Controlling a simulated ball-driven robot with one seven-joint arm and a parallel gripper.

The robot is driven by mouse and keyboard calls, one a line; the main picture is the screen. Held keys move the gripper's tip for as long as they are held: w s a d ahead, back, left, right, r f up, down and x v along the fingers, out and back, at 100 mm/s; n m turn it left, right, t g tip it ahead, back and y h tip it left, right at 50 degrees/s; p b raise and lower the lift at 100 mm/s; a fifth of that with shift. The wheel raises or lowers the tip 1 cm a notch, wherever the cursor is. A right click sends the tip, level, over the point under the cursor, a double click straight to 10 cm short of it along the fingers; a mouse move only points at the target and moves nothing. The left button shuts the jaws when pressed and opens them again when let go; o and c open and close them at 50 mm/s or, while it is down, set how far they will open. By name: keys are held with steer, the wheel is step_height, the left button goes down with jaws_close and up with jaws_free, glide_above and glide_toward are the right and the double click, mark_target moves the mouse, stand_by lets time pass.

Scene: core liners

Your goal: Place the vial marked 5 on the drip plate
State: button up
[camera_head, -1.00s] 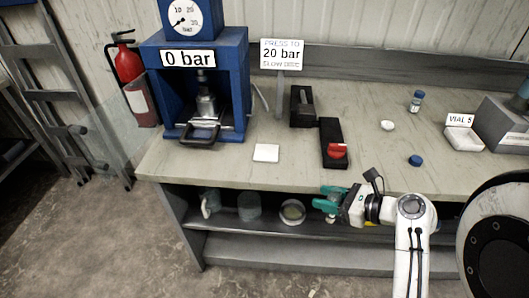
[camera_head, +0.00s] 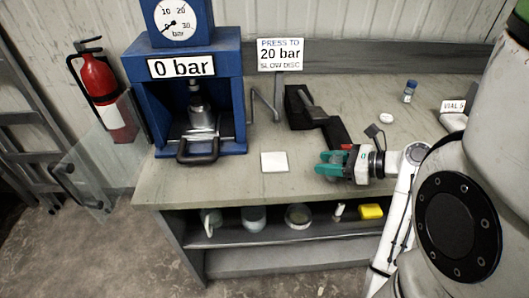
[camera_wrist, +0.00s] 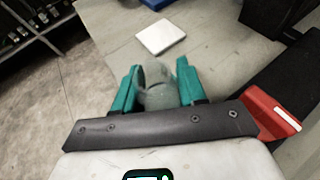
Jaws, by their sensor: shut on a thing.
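A small vial with a blue cap (camera_head: 409,92) stands upright at the back right of the bench; I cannot read any number on it. A sign reading VIAL 5 (camera_head: 453,106) stands at the right, above a white block or plate (camera_head: 453,122) partly hidden by my body. A flat white square plate (camera_head: 274,162) lies near the bench's front edge; it also shows in the wrist view (camera_wrist: 160,37). My gripper (camera_head: 320,164) is left of the arm, near the front edge. In the wrist view its teal fingers are shut on a translucent grey rounded thing (camera_wrist: 158,92).
A blue press (camera_head: 190,67) reading 0 bar stands at the left, with a metal cylinder inside. Black holders (camera_head: 303,107) stand behind my gripper. A white round thing (camera_head: 386,119) lies at the right. The shelf below holds cups and a yellow block (camera_head: 371,211).

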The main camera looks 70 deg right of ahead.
steer(key=w, duration=0.4)
steer(key=w+d, duration=0.1)
steer(key=w, duration=0.7)
steer(key=shift+w+d, duration=0.15)
steer(key=shift+d, duration=0.15)
steer(key=w, duration=0.4)
steer(key=shift+w+d+f, duration=0.25)
steer(key=shift+f, duration=0.5)
steer(key=shift+s, duration=0.1)
steer(key=o, duration=1.1)
steer(key=shift+f, duration=0.1)
steer(key=shift+s+r, duration=0.15)
steer(key=shift+r, duration=0.05)
steer(key=v, duration=1.1)
steer(key=shift+s+p, duration=0.35)
